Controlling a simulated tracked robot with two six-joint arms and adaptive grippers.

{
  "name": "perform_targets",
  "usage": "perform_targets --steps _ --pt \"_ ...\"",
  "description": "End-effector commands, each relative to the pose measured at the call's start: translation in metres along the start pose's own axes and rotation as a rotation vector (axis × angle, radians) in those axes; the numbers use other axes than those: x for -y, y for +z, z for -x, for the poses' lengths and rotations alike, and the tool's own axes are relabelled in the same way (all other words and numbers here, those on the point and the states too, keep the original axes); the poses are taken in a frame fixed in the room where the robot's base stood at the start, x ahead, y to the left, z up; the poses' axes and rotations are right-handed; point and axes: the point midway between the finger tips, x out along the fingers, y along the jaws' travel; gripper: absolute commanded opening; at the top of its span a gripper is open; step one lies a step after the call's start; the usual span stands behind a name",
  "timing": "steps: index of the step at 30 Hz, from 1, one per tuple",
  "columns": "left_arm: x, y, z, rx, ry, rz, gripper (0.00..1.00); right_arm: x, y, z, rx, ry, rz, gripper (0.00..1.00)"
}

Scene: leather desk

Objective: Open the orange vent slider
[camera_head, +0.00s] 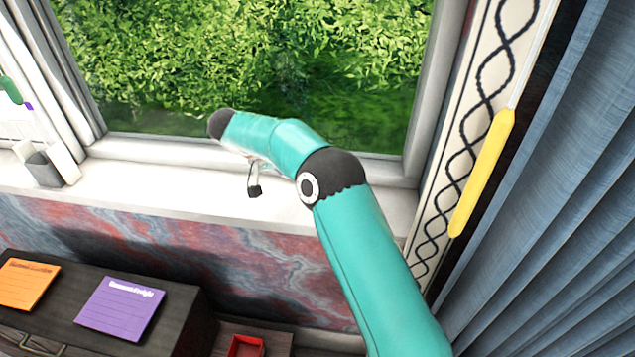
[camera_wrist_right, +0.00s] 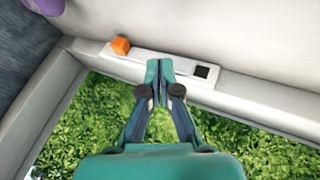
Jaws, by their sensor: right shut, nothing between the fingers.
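In the right wrist view, the orange slider knob (camera_wrist_right: 121,46) sits at the left end of a long white vent plate (camera_wrist_right: 180,65) on the window frame. A small dark square (camera_wrist_right: 201,72) shows near the plate's right end. My right gripper (camera_wrist_right: 159,68) is shut and empty. Its fingertips appear over the middle of the plate, right of the orange knob and left of the dark square. Whether they touch the plate I cannot tell. In the head view, my right gripper (camera_head: 254,188) shows only in part below my teal arm, and the vent is not visible. My left gripper is not in view.
A window (camera_head: 250,60) with greenery outside fills the back, above a white sill (camera_head: 130,190). A grey-white holder (camera_head: 45,168) stands on the sill at left. Blue curtains (camera_head: 560,200) and a yellow-handled rod (camera_head: 483,175) hang at right. Orange (camera_head: 27,284) and purple (camera_head: 120,308) notes lie below left.

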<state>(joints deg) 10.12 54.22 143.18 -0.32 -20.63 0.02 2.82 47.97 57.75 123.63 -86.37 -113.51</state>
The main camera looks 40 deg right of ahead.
Motion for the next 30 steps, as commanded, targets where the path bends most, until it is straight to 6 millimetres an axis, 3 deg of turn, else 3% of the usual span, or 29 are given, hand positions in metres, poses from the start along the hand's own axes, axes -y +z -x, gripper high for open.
perform_targets --steps 7,16,30 --pt "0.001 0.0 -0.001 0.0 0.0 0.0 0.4 -0.004 -0.001 -0.054 0.003 0.004 -0.004 0.0" --pt "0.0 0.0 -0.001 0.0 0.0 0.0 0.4 -0.035 -0.001 -0.067 0.002 0.002 -0.006 0.0" --pt "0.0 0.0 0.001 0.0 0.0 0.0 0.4 -0.039 -0.002 -0.068 0.003 0.002 -0.006 0.0"
